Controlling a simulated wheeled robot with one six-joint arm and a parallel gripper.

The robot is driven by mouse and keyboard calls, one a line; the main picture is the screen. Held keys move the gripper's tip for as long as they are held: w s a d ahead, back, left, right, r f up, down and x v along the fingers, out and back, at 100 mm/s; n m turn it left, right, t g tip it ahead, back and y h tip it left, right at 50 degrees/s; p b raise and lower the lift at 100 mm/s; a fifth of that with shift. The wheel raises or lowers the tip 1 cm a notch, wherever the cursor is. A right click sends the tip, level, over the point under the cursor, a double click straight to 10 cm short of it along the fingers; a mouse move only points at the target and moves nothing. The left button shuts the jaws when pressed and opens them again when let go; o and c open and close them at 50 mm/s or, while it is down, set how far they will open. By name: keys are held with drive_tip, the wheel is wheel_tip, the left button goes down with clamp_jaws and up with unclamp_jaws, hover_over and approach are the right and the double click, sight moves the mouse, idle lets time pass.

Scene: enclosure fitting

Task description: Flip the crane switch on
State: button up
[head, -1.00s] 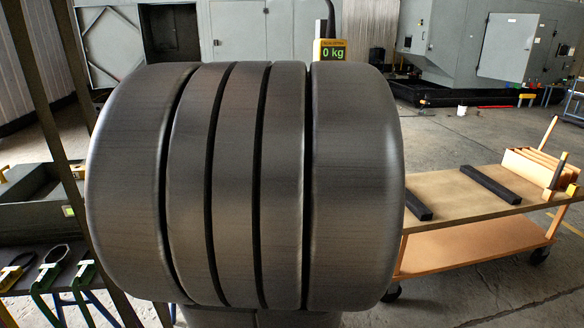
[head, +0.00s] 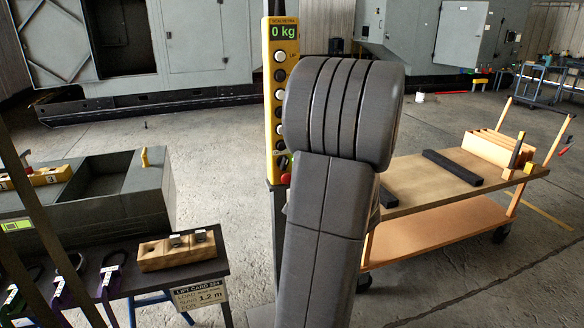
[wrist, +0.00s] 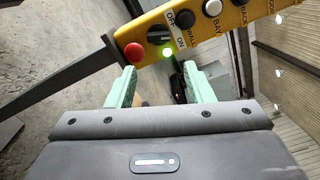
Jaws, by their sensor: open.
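The crane pendant is a tall yellow box (head: 267,95) with a column of round buttons and a lit display reading 0 kg. In the wrist view its lower end (wrist: 210,30) crosses the top. There the black rotary crane switch (wrist: 159,35) sits beside OFF and ON labels, with a lit green lamp (wrist: 168,52) near it and a red button (wrist: 134,52) to its left. I cannot tell exactly which label the knob points to. My gripper (wrist: 158,84) is open and empty, its two pale green fingers apart just below the switch. In the head view my arm hides the gripper.
An orange cart (head: 440,235) with dark bars stands right of the pendant. At left, a dark table holds a wooden block (head: 177,250) and several clamps, with a lift card (head: 198,295) at its edge. Large grey enclosures stand behind, with open floor between.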

sight(286, 166)
drive_tip(key=p+x, duration=0.2)
drive_tip(key=x, duration=1)
drive_tip(key=shift+w+a+f+p, duration=0.1)
drive_tip(key=shift+w+a+p, duration=0.1)
drive_tip(key=shift+w+p, duration=0.1)
